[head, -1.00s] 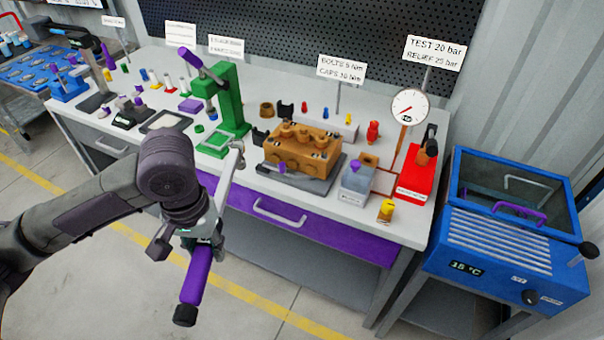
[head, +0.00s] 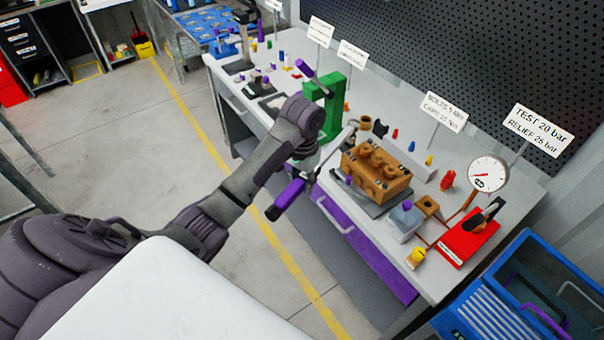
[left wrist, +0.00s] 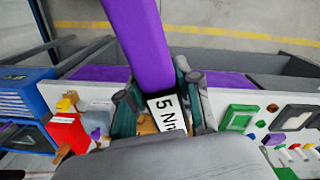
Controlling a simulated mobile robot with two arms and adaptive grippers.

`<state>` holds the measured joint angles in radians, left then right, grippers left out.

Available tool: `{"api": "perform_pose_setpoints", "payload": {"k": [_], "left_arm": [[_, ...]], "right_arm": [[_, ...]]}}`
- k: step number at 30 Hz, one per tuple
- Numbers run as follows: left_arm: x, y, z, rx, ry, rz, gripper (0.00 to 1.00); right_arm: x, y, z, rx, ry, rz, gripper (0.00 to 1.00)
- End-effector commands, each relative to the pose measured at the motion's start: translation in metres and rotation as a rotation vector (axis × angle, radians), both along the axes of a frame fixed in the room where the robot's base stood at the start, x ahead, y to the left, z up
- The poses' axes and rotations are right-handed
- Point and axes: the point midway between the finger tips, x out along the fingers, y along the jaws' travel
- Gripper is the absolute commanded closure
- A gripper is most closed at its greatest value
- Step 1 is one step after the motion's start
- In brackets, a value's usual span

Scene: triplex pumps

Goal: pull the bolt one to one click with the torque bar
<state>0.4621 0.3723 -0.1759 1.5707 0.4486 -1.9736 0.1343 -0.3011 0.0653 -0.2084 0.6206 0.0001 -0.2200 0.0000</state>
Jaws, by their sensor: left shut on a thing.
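My left gripper (head: 303,176) is shut on the torque bar. The bar's purple handle (head: 285,200) points down toward the floor, in front of the bench edge. Its grey shaft (head: 338,150) runs up and right toward the orange-brown pump block (head: 376,174), near its left end. I cannot tell whether the bar's head touches a bolt. In the left wrist view the purple handle (left wrist: 140,40) and a white "5 Nm" label (left wrist: 168,112) show between the fingers, with the pump mostly hidden behind. Bolt one cannot be singled out. My right gripper is not in view.
A green press (head: 325,105) stands left of the pump on the white bench. A grey box (head: 404,221), a red unit (head: 468,238) and a pressure gauge (head: 488,174) stand to its right. An open purple drawer front (head: 365,240) lies below. The floor at left is clear.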

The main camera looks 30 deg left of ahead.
Motion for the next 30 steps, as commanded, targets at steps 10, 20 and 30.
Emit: {"api": "perform_pose_setpoints", "payload": {"k": [10,20,30], "left_arm": [[0.0,0.001,-0.001,0.001,-0.006,-0.001,1.0],[-0.003,0.001,-0.015,0.002,-0.003,0.001,1.0],[-0.002,0.001,-0.039,0.002,-0.004,0.001,1.0]], "right_arm": [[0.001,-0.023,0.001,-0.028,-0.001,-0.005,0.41],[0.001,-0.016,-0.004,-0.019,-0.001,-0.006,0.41],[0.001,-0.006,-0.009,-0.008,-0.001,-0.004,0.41]]}}
